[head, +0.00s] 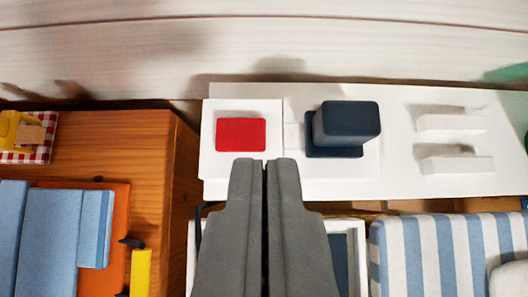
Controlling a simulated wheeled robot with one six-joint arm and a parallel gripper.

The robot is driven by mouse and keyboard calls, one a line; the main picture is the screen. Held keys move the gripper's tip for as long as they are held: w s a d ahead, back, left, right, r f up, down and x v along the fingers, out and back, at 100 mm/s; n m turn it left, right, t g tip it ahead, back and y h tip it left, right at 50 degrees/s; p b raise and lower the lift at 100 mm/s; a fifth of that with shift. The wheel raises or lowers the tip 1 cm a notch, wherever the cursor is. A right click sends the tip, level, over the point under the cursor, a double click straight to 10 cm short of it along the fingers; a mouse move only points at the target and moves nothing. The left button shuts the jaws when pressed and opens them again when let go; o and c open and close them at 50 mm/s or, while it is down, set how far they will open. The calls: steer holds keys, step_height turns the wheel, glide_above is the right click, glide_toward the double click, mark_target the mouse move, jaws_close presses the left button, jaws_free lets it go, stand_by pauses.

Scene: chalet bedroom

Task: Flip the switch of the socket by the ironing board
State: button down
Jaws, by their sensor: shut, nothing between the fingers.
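A white panel (395,178) is mounted along the pale plank wall. At its left end a red rectangular switch (241,134) sits on a white square plate (213,168). Right of it a dark blue-grey block (350,121) stands out from a dark base. My gripper (264,162) is shut and empty, pointing up the picture. Its fingertips overlap the lower part of the plate, just below and right of the red switch. I cannot tell whether they touch it. A blue-and-white striped padded surface (430,255), possibly the ironing board, is at lower right.
Two white ledges (450,124) stick out at the panel's right. A wooden cabinet (110,135) fills the left, with folded blue cloth (45,240), an orange item (118,240) and a yellow-handled tool (140,272). A white-framed dark thing (356,250) lies partly behind my gripper.

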glide_above(251, 137)
steer(key=d, duration=0.1)
step_height(251, 137, down, 6)
steer(key=shift+s+d+f, duration=0.1)
steer(key=shift+s, duration=0.05)
step_height(251, 137, down, 3)
steer(key=shift+f, duration=0.6)
steer(key=shift+f, duration=0.1)
steer(key=shift+d+f, duration=0.15)
steer(key=shift+f, duration=0.1)
steer(key=shift+a+r, duration=0.1)
steer(key=shift+a, duration=0.15)
steer(key=shift+a+r, duration=0.3)
steer(key=shift+a, duration=0.2)
